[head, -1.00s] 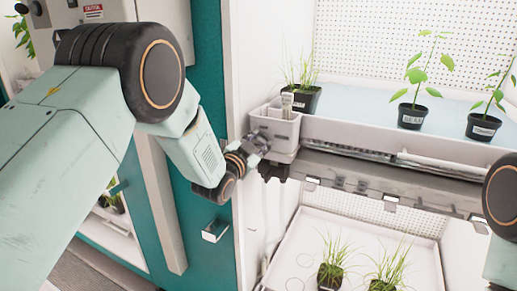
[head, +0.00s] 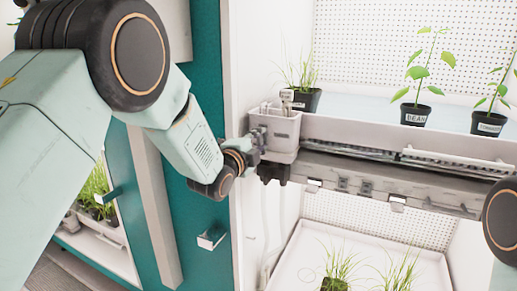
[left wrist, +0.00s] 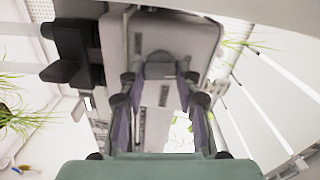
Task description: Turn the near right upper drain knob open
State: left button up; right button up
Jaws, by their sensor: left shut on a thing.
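My left gripper (head: 256,148) is at the left end of the upper shelf, beside a light grey caddy (head: 277,133). In the left wrist view its two fingers (left wrist: 160,98) are closed in on a small grey knob (left wrist: 160,66), which sits between the fingertips. In the head view the gripper hides the knob, so I cannot tell its turn angle there. A black block (head: 273,172) lies just right of the fingertips under the caddy, and also shows in the left wrist view (left wrist: 72,52). My right gripper is out of view.
Potted plants, including a bean plant (head: 415,114) and grass (head: 306,98), stand on the upper shelf. A lower tray (head: 290,262) holds more grass. A teal panel with a white handle (head: 211,238) is left of the opening. A white side wall (head: 250,235) is close below the gripper.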

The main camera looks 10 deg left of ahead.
pick_arm(q)
jog(key=shift+f+m+b, duration=0.1)
jog(key=shift+m+b, duration=0.35)
jog(key=shift+m, duration=0.35)
jog(key=o, duration=1.2)
jog(key=shift+c, duration=0.2)
jog(key=shift+s, duration=0.1)
jog(key=v, duration=1.2)
